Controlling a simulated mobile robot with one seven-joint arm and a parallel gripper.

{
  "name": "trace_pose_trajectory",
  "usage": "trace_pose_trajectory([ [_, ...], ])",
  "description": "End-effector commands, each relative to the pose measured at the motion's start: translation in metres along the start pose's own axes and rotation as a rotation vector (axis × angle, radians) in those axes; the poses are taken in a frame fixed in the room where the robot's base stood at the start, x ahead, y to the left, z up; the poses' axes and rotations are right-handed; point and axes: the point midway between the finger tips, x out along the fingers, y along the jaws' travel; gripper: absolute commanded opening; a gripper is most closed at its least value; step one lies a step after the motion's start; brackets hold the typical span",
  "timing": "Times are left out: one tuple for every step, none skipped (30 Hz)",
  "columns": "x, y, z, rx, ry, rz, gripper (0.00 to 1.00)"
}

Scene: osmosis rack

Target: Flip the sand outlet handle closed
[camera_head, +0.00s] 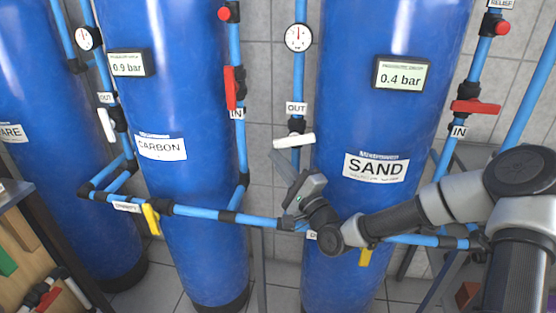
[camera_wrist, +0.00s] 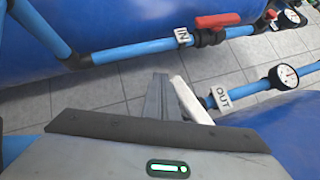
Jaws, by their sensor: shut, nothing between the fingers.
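The sand outlet handle (camera_head: 294,140) is white and sits on the blue pipe under the OUT label (camera_head: 296,108), left of the SAND tank (camera_head: 376,110). In the head view it lies nearly level, across the pipe. My gripper (camera_head: 279,158) is shut and empty, just below and left of the handle. In the wrist view the shut fingers (camera_wrist: 158,97) stand directly beside the white handle (camera_wrist: 190,101), on its left. I cannot tell whether they touch it. The valve body under the handle is partly hidden in the wrist view.
A red IN handle (camera_head: 475,107) crosses the pipe right of the SAND tank. Another red handle (camera_head: 234,88) and a gauge (camera_head: 298,37) are nearby. A level blue pipe (camera_head: 200,211) with a yellow handle (camera_head: 151,219) runs low past my wrist. The CARBON tank (camera_head: 170,90) stands left.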

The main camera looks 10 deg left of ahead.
Motion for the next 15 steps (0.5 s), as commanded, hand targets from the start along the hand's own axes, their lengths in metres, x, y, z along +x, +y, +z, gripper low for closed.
trace_pose_trajectory([
  [0.000,0.000,0.000,0.000,0.000,0.000,0.00],
  [0.000,0.000,0.000,0.000,0.000,0.000,0.00],
  [0.000,0.000,0.000,0.000,0.000,0.000,0.00],
  [0.000,0.000,0.000,0.000,0.000,0.000,0.00],
  [0.000,0.000,0.000,0.000,0.000,0.000,0.00],
  [-0.001,0.000,0.000,0.000,0.001,0.000,0.00],
  [-0.002,0.000,0.000,0.000,0.001,0.000,0.00],
  [-0.003,0.000,0.000,0.000,0.001,0.000,0.00],
  [-0.006,0.000,-0.001,0.000,0.002,0.000,0.00],
  [-0.010,0.000,-0.001,0.000,0.002,0.000,0.00],
  [-0.014,-0.001,-0.001,0.000,0.002,0.001,0.00],
  [-0.020,0.000,-0.001,0.001,0.002,0.002,0.00],
  [-0.026,-0.001,-0.001,0.002,0.003,0.002,0.00],
  [-0.032,-0.001,-0.001,0.002,0.004,0.001,0.00],
  [-0.041,-0.001,-0.001,0.001,0.004,0.002,0.00],
])
